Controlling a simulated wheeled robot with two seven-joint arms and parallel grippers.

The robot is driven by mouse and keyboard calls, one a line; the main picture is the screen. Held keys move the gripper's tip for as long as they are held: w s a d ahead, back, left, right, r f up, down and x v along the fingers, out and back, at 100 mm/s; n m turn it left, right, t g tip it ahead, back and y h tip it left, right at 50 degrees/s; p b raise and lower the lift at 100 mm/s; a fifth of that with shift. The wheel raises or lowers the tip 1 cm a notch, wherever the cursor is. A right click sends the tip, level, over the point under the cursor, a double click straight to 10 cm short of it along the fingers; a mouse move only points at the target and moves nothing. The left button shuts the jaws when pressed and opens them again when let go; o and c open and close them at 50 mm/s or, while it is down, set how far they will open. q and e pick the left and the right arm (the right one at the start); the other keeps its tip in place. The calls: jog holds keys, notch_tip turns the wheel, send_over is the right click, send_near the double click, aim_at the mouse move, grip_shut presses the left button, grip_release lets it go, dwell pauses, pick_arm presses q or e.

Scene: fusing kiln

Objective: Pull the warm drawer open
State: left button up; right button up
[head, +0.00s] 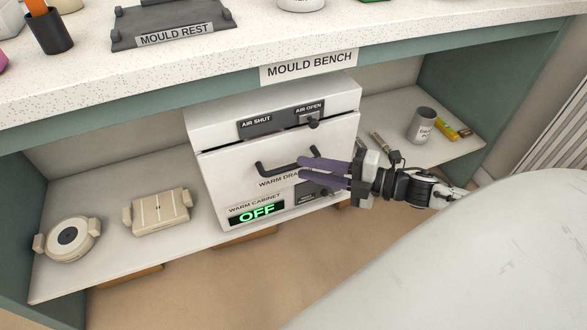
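The warm drawer (230,185) is the white front of the warm cabinet under the mould bench, and it looks shut. Its dark bar handle (275,167) runs across the upper part of the front. My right gripper (300,171) reaches in from the right, with its two purple fingers apart at the right part of the handle. The upper finger overlaps the handle's right end in the picture. I cannot tell whether the fingers touch the handle. The fingers cover part of the drawer label. My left gripper is not in view.
Above the drawer, the air slide knob (313,123) is at AIR OPEN. A green display (257,213) reads OFF. Two beige moulds, one round (70,240) and one rectangular (158,212), lie on the left shelf. A grey can (421,126) stands on the right shelf.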

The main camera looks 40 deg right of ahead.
aim_at(298, 167)
jog(key=shift+b+x, duration=0.5)
jog(key=shift+x, duration=1.75)
grip_shut()
